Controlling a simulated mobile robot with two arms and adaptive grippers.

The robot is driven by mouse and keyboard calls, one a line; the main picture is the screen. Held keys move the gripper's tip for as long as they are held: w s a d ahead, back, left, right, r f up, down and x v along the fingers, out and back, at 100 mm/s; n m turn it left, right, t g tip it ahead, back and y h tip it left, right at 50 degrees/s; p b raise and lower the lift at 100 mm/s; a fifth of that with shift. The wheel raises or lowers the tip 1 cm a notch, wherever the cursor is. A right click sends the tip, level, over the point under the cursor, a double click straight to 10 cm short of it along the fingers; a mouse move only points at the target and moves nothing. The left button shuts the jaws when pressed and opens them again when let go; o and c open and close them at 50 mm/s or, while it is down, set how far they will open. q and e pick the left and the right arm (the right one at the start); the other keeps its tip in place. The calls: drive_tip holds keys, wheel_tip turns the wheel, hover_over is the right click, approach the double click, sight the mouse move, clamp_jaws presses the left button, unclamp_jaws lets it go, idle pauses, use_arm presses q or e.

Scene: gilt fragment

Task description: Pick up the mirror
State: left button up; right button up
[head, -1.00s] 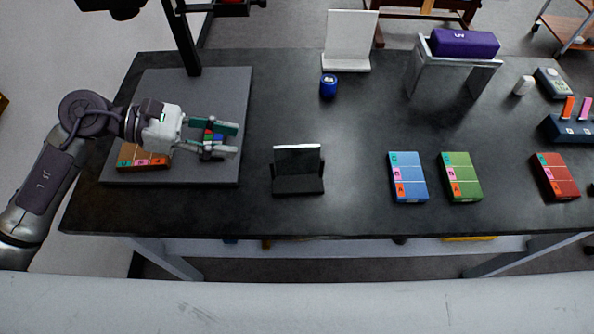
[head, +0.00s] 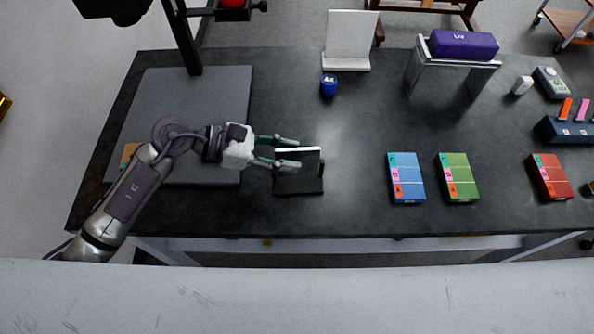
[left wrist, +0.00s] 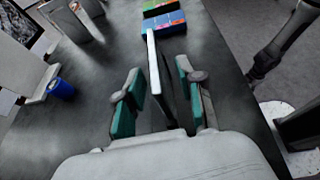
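The mirror (head: 313,155) is a thin upright panel with a bright top edge, standing in a small black stand (head: 298,187) at the front middle of the dark table. In the left wrist view the mirror (left wrist: 154,62) shows nearly edge-on. My left gripper (head: 297,153) is open at the mirror's left part in the head view. In the left wrist view its two green-padded fingers (left wrist: 157,97) are on either side of the panel, with gaps showing. The fingers partly cover the mirror in the head view. My right gripper is out of view.
Blue (head: 406,178), green (head: 458,178) and red (head: 550,177) boxes lie to the right. A blue jar (head: 328,87) and white stand (head: 348,45) are behind. A grey raised board (head: 215,95) is at left.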

use_arm(q)
drive_tip(key=x, duration=0.2)
drive_tip(key=shift+d, duration=0.3)
drive_tip(key=shift+a, duration=0.1)
clamp_jaws()
